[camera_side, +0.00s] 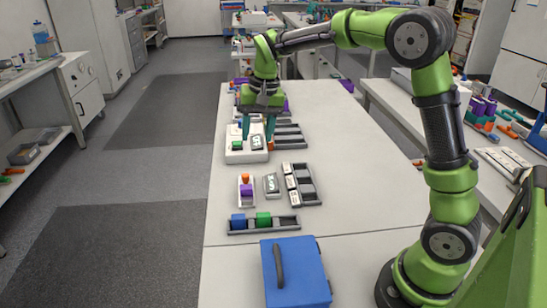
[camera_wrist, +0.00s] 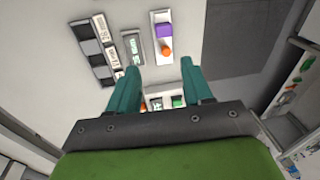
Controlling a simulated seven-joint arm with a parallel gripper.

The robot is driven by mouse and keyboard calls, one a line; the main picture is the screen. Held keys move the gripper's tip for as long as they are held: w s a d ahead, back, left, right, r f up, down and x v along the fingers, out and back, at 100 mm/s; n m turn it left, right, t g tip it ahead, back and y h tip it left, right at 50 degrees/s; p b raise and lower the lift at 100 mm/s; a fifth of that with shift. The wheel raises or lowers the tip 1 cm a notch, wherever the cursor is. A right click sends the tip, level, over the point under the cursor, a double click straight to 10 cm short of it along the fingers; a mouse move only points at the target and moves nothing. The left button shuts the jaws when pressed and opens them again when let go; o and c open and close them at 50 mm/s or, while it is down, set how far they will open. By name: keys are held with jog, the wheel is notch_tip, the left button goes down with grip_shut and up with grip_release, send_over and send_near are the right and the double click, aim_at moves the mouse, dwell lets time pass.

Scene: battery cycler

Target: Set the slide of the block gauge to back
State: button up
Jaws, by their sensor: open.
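A small white unit (camera_side: 240,203) carries a purple block (camera_side: 247,190) and an orange knob (camera_side: 245,178). It may be the block gauge with its slide; I cannot tell for sure. In the wrist view the purple block (camera_wrist: 164,30) and orange knob (camera_wrist: 166,50) show beyond my fingertips. A small grey display unit (camera_side: 272,184) lies to its right. My gripper (camera_side: 257,128) is open and empty, pointing down over a white device (camera_side: 238,157) with a green part and a display. In the wrist view the fingers (camera_wrist: 158,68) are apart and partly hide that device.
A dark rack (camera_side: 310,192) with white labelled blocks stands right of the display unit. A dark tray (camera_side: 290,226) with blue and green blocks lies nearer. A blue box with a handle (camera_side: 305,270) is at the front. The table's right part is clear.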

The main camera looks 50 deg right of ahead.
aim_at(245, 174)
jog(key=shift+w+d+f+m+g, duration=0.8)
jog(key=shift+w+m, duration=1.1)
jog(key=shift+w, duration=1.55)
jog(key=shift+h, duration=0.4)
notch_tip(245, 174, down, 16)
jog(key=shift+r, duration=0.2)
jog(key=shift+c, duration=0.3)
grip_shut()
jog(key=shift+d, duration=0.1)
